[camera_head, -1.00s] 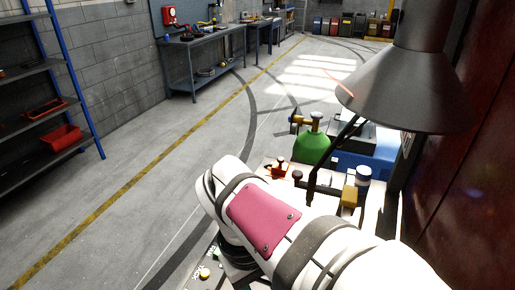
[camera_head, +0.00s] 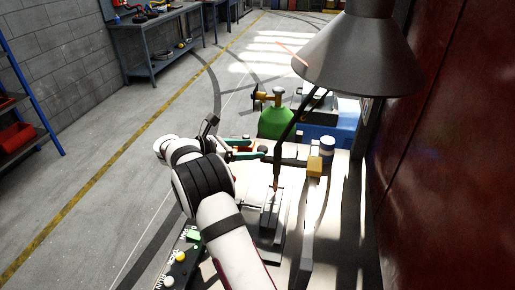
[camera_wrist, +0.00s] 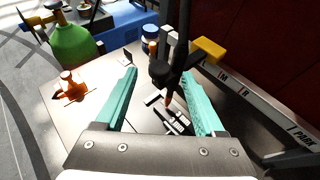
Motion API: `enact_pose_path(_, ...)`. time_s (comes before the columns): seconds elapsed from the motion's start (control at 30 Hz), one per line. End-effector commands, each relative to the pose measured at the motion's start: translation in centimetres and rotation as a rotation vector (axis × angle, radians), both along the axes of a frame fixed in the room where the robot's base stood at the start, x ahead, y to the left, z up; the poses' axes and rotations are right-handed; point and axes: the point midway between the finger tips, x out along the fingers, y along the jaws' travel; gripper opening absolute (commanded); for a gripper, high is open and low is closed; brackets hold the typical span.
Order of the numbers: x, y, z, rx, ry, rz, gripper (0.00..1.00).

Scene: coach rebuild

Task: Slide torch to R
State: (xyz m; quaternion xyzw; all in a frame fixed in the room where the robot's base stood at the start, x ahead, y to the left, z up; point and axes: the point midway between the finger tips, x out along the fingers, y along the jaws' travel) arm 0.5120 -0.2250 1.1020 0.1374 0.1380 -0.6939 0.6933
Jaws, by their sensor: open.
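The torch (camera_wrist: 165,75) is a black body with a copper tip pointing down, on a dark stem; it also shows in the head view (camera_head: 283,145). Beside it is a yellow block (camera_wrist: 207,50), also in the head view (camera_head: 314,167). A pale rail (camera_wrist: 270,112) with the marks M, R and PARK runs along the right; the yellow block is at its far end, beyond M. My gripper (camera_wrist: 160,73) has teal fingers, open, with the torch seen between and just beyond them. In the head view my gripper (camera_head: 264,150) is left of the torch; contact cannot be told.
Grey metal pieces (camera_wrist: 175,120) lie below the torch tip. An orange clamp (camera_wrist: 72,88) stands on the bench at left. A green gas cylinder (camera_head: 276,122), a white-and-blue jar (camera_head: 327,145) and a grey hood (camera_head: 358,55) are nearby. A red wall (camera_head: 450,150) bounds the right.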

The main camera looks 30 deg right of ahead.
Motion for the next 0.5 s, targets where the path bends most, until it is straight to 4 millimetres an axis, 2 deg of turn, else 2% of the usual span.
enact_pose_path(0.1,0.0,-1.9,-0.8,0.0,0.0,-0.001,0.71)
enact_pose_path(0.2,0.0,-2.7,-1.1,0.0,0.0,-0.001,0.71)
enact_pose_path(0.5,0.0,-3.2,-1.3,0.001,-0.001,0.001,0.71)
